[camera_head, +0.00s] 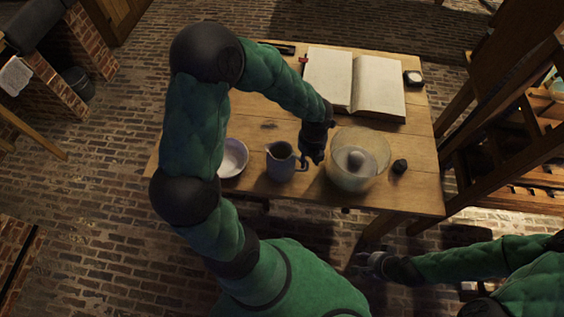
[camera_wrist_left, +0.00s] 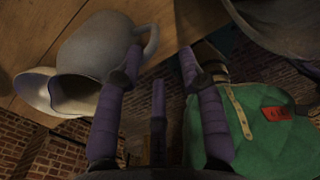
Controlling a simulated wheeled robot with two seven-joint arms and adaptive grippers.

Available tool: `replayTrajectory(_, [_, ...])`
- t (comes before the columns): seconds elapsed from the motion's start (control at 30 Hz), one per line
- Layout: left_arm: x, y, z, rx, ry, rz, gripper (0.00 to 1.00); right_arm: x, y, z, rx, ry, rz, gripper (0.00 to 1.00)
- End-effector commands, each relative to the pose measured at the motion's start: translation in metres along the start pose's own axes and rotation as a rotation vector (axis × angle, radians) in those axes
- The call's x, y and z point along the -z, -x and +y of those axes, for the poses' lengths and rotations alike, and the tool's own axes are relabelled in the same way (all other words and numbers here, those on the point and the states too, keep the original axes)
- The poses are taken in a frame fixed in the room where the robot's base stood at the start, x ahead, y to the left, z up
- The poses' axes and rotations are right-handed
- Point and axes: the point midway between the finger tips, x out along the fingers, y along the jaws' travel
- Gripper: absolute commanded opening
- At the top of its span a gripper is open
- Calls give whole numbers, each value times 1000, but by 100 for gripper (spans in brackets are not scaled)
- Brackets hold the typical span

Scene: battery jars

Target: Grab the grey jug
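The grey jug (camera_head: 280,165) stands upright near the front edge of the wooden table, its handle on the right side. My left gripper (camera_head: 311,158) is just right of the jug, between it and a glass jar. In the left wrist view the jug (camera_wrist_left: 98,48) is at upper left, with its handle near the fingers. My left gripper (camera_wrist_left: 160,68) is open there, its purple fingers spread and nothing clearly between them. Whether a finger touches the handle, I cannot tell. My right gripper (camera_head: 371,264) is low in front of the table, away from the jug; its fingers are too small to read.
A white bowl (camera_head: 234,160) stands close left of the jug. The large glass jar (camera_head: 343,180) holds a pale object. A small dark lump (camera_head: 399,166) lies right of it. An open book (camera_head: 378,88) fills the back. A wooden frame (camera_head: 515,75) stands right.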

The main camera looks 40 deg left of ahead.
Motion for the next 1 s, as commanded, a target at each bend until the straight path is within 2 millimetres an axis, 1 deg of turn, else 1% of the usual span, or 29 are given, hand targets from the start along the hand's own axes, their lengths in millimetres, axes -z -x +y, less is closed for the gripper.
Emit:
replayTrajectory(0.23, [-9,-32,2,0,1,1,39,1,-17,6,0,0,0,40])
replayTrajectory(0.33, [-8,-45,2,-1,0,2,39,1,-22,8,0,0,0,40])
replayTrajectory(0.43, [-9,-50,2,0,0,0,39,1,-24,8,0,0,0,40])
replayTrajectory(0.63, [-9,-49,2,1,0,-1,39,1,-22,8,0,0,1,40])
replayTrajectory(0.67, [-9,-48,2,1,0,-1,31,1,-22,8,0,0,1,40])
replayTrajectory(0.7, [-9,-48,2,1,0,-1,20,1,-22,8,0,0,1,40])
replayTrajectory(0.77, [-9,-48,2,1,1,0,3,1,-22,8,0,0,1,40])
replayTrajectory(0.8, [-9,-48,2,1,1,0,0,1,-22,8,0,0,1,40])
replayTrajectory(1.0, [-10,-48,2,0,1,-1,0,1,-23,8,0,0,1,40])
